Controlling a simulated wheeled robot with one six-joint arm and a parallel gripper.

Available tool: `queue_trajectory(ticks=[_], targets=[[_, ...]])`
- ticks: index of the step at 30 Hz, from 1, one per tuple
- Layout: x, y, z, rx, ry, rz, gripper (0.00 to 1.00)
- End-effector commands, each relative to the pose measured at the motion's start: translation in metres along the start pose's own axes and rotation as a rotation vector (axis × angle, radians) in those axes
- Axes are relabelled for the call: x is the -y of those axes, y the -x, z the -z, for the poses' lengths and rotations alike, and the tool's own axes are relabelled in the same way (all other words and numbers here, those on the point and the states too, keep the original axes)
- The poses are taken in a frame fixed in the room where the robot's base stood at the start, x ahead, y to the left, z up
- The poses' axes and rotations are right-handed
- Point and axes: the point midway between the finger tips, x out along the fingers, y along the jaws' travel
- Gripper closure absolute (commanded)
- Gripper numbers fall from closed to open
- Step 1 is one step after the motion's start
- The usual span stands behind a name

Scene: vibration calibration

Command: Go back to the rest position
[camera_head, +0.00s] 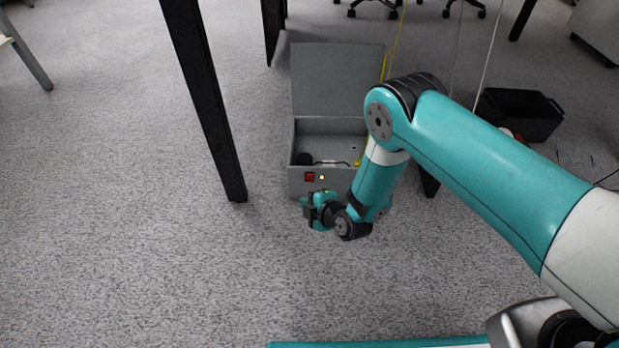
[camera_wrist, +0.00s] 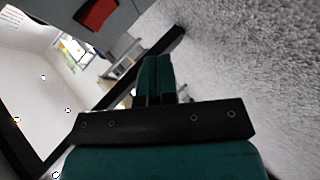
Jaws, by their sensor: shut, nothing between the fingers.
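My gripper (camera_head: 306,205) is at the end of my teal arm, low in front of the grey box in the head view. In the wrist view my gripper's teal fingers (camera_wrist: 155,78) are together, with nothing between them. The grey box (camera_head: 300,184) stands on the carpet with its lid (camera_head: 337,80) raised. A red button (camera_head: 310,177) and a small yellow light (camera_head: 321,177) are on its front. The red button also shows at the top left of the wrist view (camera_wrist: 97,14). My gripper is close to the box front; I cannot tell whether it touches.
A black table leg (camera_head: 208,100) stands left of the box, and another is partly hidden behind my arm. A black crate (camera_head: 522,113) sits at the back right. A dark round object (camera_head: 304,159) lies inside the box. The carpet at the left and front is clear.

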Motion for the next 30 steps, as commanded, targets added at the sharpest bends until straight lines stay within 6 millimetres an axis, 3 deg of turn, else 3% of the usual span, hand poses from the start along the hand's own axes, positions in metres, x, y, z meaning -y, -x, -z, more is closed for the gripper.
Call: queue_trajectory(ticks=[17, 20, 23, 26, 30], targets=[[0.003, 0.004, 0.002, 0.000, 0.000, 0.000, 1.00], [-0.005, 0.005, 0.005, -0.002, -0.011, 0.004, 1.00], [-0.036, 0.013, 0.016, -0.010, -0.066, 0.026, 1.00], [-0.089, 0.032, 0.035, -0.020, -0.173, 0.079, 1.00], [-0.170, 0.082, 0.067, -0.016, -0.370, 0.193, 1.00]])
